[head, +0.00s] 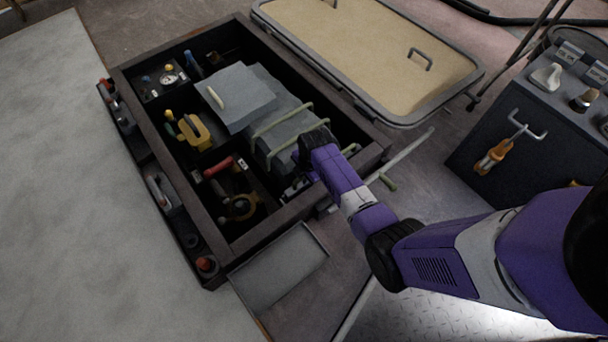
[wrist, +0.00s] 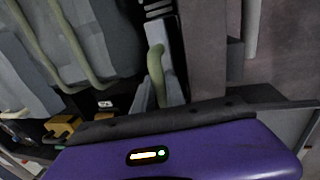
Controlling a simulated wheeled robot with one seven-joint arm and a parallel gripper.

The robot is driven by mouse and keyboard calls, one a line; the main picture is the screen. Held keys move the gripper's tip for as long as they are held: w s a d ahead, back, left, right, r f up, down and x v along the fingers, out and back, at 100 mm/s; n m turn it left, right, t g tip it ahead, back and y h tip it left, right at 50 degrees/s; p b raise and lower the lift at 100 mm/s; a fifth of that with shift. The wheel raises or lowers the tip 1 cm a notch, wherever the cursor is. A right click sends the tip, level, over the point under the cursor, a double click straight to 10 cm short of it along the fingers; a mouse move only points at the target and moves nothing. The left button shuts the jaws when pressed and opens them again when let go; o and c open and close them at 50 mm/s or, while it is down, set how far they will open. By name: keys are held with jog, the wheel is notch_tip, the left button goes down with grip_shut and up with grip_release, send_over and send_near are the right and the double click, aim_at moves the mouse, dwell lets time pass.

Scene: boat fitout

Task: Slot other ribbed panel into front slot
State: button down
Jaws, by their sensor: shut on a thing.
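My gripper (head: 298,186) reaches down into the right part of a dark open box (head: 183,222), near its front right wall. In the wrist view its grey fingers (wrist: 159,92) are closed around a green handle (wrist: 156,62). The panel below that handle is mostly hidden, so I cannot tell its ribs or how it sits. Grey slabs with green bars (head: 284,128) lie beside the gripper, and their bars (wrist: 75,45) show at left in the wrist view. I cannot make out the front slot.
A flat grey panel with a pale handle (head: 240,92) lies on the slabs. Yellow and red tools (head: 196,130) fill the left compartments. A sand-coloured tray (head: 370,50) is behind, a dark cabinet (head: 520,130) at right. The grey surface at left (head: 60,180) is clear.

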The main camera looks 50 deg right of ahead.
jog(key=shift+f+b, duration=1)
jog(key=shift+f, duration=0.35)
jog(key=c, duration=1.3)
grip_release()
jog(key=shift+r, duration=0.1)
notch_tip(320, 180, up, 8)
jog(key=s+p, duration=0.1)
jog(key=p, duration=0.4)
jog(key=shift+s+a+f, duration=0.15)
jog(key=shift+a+f, duration=0.05)
